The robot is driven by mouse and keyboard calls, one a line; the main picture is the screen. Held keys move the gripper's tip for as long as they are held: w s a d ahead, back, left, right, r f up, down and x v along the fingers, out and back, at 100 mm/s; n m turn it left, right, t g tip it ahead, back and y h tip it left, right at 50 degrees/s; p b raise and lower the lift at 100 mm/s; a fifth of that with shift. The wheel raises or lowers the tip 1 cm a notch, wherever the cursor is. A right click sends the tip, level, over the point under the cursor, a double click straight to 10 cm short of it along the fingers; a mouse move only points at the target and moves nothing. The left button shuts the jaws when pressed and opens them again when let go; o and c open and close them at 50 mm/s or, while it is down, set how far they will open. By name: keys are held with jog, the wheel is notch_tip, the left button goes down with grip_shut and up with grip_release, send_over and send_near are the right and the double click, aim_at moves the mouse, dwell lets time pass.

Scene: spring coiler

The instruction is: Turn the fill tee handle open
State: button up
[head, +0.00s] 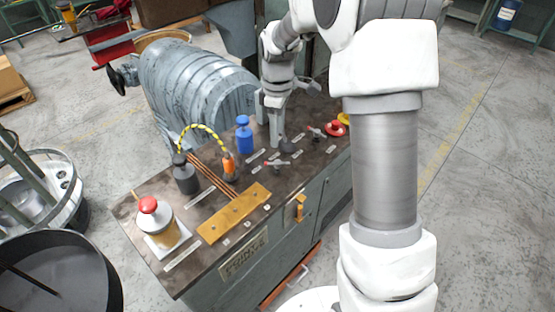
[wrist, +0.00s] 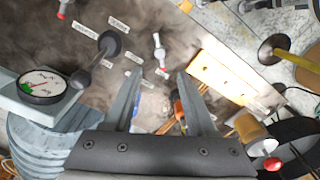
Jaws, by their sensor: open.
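My gripper (head: 275,135) points down over the bench top in the head view. In the wrist view its fingers (wrist: 159,78) are apart with nothing between them. A small silver handle with a red end (wrist: 159,52) stands just beyond the fingertips, apart from them; it appears to be the handle (head: 275,163) beside the gripper in the head view. The labels are too blurred to tell which is the fill tee.
A dark round-headed lever (wrist: 108,45) and a dial gauge (wrist: 42,86) lie left of the gripper. A ribbed grey machine (head: 195,85) is behind.

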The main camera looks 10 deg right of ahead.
aim_at(278, 162)
notch_tip(278, 162, down, 10)
jog(key=shift+f+b, duration=0.2)
jog(key=shift+b, duration=0.45)
grip_shut()
